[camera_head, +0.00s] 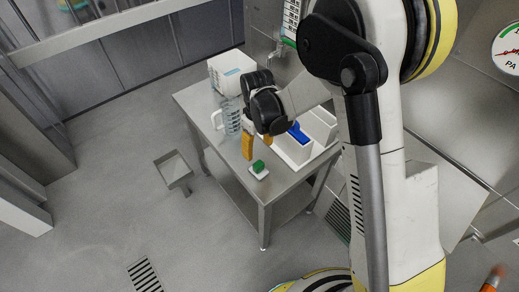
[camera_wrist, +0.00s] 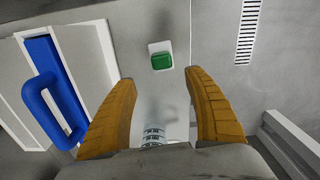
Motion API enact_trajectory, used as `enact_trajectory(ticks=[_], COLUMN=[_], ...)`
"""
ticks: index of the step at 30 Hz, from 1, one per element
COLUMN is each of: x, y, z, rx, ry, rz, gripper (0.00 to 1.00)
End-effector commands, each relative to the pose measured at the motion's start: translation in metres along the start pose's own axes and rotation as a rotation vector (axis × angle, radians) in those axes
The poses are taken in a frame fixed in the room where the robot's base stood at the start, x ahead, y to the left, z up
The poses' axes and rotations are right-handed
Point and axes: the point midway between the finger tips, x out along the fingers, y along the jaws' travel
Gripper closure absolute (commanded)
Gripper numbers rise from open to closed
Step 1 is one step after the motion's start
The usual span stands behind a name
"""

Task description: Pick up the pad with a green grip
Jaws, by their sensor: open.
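The pad with a green grip (camera_head: 259,167) lies on the metal table near its front edge. It is a small white pad with a green block on top. In the wrist view the pad (camera_wrist: 161,60) shows just beyond my fingertips, between their lines. My gripper (camera_head: 257,151) is open and empty above the table, slightly behind the pad in the head view. Its two orange fingers (camera_wrist: 160,75) are spread apart, and neither appears to touch the pad.
White containers (camera_head: 294,152) stand right of the pad on the table (camera_head: 225,158), one with a blue-handled thing (camera_wrist: 54,100). A clear jug (camera_head: 230,118) and a white box (camera_head: 228,72) stand behind. A small metal tray (camera_head: 173,171) is left of the table.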

Motion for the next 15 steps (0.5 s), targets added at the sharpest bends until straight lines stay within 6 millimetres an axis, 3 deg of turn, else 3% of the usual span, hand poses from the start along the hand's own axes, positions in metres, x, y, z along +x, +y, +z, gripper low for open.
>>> enact_trajectory(ticks=[9, 15], x=[0.049, 0.066], y=[0.000, 0.000], z=[0.000, 0.001], rx=[0.001, 0.001], ry=[0.000, 0.001], rz=[0.000, 0.000], gripper=[0.39, 0.39])
